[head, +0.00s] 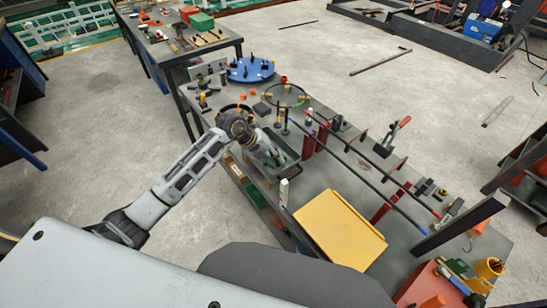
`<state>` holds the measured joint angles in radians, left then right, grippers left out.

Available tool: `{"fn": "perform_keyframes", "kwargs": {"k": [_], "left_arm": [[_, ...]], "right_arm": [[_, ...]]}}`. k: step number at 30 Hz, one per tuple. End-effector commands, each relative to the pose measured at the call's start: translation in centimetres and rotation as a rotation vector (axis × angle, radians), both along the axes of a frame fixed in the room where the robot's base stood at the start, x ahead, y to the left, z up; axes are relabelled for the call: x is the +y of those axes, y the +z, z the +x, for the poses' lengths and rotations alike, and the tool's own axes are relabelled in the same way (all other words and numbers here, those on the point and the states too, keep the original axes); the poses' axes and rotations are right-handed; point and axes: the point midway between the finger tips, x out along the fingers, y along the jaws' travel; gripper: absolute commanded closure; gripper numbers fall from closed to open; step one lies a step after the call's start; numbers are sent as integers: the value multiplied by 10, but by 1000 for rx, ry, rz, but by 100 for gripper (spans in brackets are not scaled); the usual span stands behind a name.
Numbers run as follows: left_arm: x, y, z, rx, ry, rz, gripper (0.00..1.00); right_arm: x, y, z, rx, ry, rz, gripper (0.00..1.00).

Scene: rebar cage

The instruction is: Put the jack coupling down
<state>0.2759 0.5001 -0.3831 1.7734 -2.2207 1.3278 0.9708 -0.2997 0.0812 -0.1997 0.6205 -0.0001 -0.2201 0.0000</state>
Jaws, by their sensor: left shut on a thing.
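My left arm reaches in from the left, over the long grey workbench (322,178). My left gripper (276,157) points down into or just above a dark green-grey tray (291,168) near the bench's left edge. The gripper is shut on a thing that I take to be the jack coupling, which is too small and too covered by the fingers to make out. I cannot tell whether it touches the tray. My right gripper is not in view.
A yellow panel (340,230) lies on the near part of the bench. Red posts and long dark bars (365,170) run along its right side. A blue round plate (250,69) with black pieces and a ring (286,95) lie beyond the tray. A white-topped bottle (284,190) stands close by.

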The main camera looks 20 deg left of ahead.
Motion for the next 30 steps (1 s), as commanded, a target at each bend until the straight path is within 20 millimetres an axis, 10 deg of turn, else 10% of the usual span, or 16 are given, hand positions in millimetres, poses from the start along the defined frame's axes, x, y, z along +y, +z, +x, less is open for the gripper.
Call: {"fn": "perform_keyframes", "kwargs": {"k": [17,18,19,30], "left_arm": [[0,-8,0,0,0,-1,100],[0,-8,0,0,0,0,71],[0,-8,0,0,0,0,68],[0,-8,0,2,0,1,66]], "right_arm": [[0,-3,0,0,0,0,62],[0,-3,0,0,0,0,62],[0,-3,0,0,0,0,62],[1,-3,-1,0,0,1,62]]}}
